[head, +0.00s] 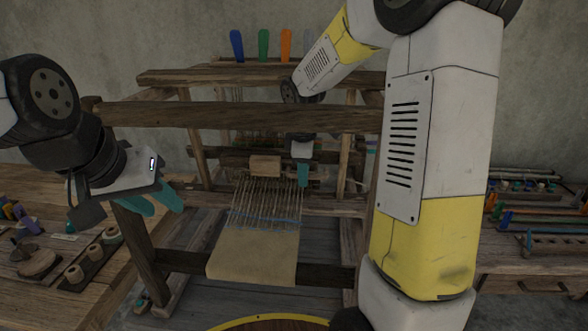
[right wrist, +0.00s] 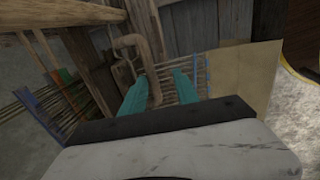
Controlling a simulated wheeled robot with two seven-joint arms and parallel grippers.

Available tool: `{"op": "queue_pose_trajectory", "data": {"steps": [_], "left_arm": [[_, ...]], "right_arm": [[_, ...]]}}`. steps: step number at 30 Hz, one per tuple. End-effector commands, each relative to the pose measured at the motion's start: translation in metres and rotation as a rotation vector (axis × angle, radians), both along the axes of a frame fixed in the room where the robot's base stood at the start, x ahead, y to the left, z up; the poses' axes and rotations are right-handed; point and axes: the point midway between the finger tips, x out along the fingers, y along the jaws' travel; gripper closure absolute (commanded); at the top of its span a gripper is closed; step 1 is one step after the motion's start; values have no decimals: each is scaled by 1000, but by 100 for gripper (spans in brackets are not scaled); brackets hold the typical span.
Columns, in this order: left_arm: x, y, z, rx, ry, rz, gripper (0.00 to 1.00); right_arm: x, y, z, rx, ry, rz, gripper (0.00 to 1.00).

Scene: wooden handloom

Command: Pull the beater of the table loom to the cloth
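The table loom (head: 240,115) stands ahead of me, with pale cloth (head: 253,257) at its front and warp threads (head: 265,203) running back from it. A wooden crossbar (head: 230,158) lies behind the threads; whether it is the beater's bar I cannot tell. My right gripper (head: 303,175) reaches down into the loom behind the cloth. In the right wrist view its teal fingers (right wrist: 158,88) are apart, with a curved wooden handle (right wrist: 154,72) between them, seemingly part of the beater. Contact is not clear. My left gripper (head: 160,203) is open and empty, left of the loom.
The loom's upper front beam (head: 240,115) and side posts stand close around my right arm. Spools (head: 95,252) sit on the left bench. A rack of tools (head: 545,243) is on the right bench. My right arm hides much of the loom's right side.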

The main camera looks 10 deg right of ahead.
Motion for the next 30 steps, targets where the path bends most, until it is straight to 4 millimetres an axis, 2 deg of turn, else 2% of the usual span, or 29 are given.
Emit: {"op": "queue_pose_trajectory", "data": {"steps": [6, 11, 12, 30], "left_arm": [[0, 0, 0, 0, 0, 0, 64], [0, 0, 0, 0, 0, 0, 64], [0, 0, 0, 0, 0, 0, 64], [0, 0, 0, 0, 0, 0, 64]], "right_arm": [[-1, 0, -3, 0, 6, -1, 65], [-1, 0, -3, 0, 6, -1, 96], [-1, 0, -3, 0, 6, -1, 100], [-1, 0, -2, 1, 5, 0, 100]]}}
